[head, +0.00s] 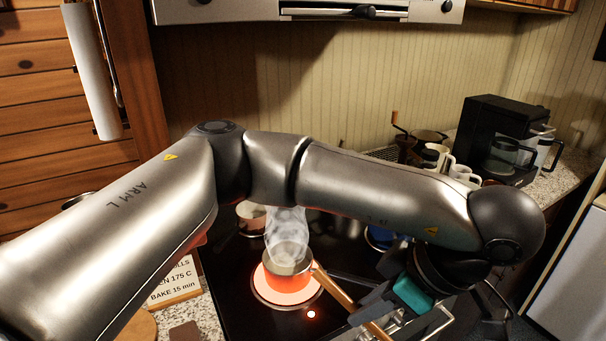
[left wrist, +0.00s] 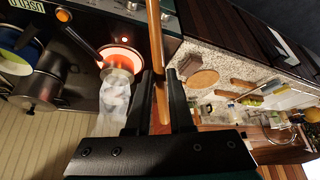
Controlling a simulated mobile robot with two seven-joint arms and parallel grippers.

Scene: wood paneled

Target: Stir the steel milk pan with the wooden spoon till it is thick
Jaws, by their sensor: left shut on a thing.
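The steel milk pan (head: 288,266) stands on a glowing red burner, with steam rising from it. The pan also shows in the left wrist view (left wrist: 121,60), partly veiled by steam. My left gripper (head: 368,314) is in front and to the right of the pan, shut on the wooden spoon (head: 379,331). In the left wrist view the spoon's shaft (left wrist: 155,45) runs between the fingers (left wrist: 158,80) and out of the top edge, beside the pan. The spoon's bowl end is not visible. My right gripper is out of view.
A black coffee maker (head: 497,135) and mugs (head: 437,155) stand at the back right. A recipe card (head: 174,280) stands left of the hob.

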